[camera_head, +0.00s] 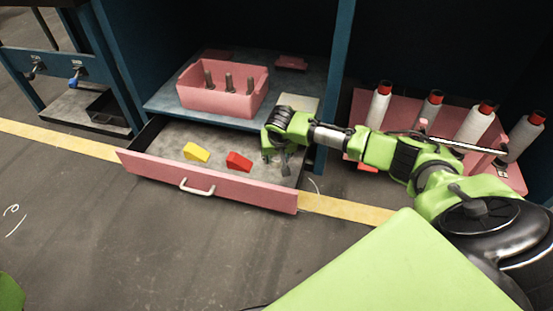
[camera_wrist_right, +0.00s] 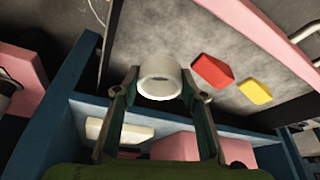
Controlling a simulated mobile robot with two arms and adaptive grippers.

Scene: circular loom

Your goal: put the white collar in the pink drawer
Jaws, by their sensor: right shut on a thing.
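The white collar (camera_wrist_right: 160,72) is a short ring. In the right wrist view it sits between the fingertips of my right gripper (camera_wrist_right: 161,82), which is shut on it. In the head view my right gripper (camera_head: 276,152) is over the right part of the open pink drawer (camera_head: 220,191); the collar cannot be made out there. The drawer is pulled out and has a white handle on its pink front. My left gripper is not in view.
A yellow piece (camera_head: 196,152) and a red piece (camera_head: 239,161) lie on the drawer floor. A pink bin (camera_head: 222,100) with dark spindles stands on the shelf behind. White bobbins with red tops, such as one bobbin (camera_head: 378,108), stand on the right. The drawer's left part is free.

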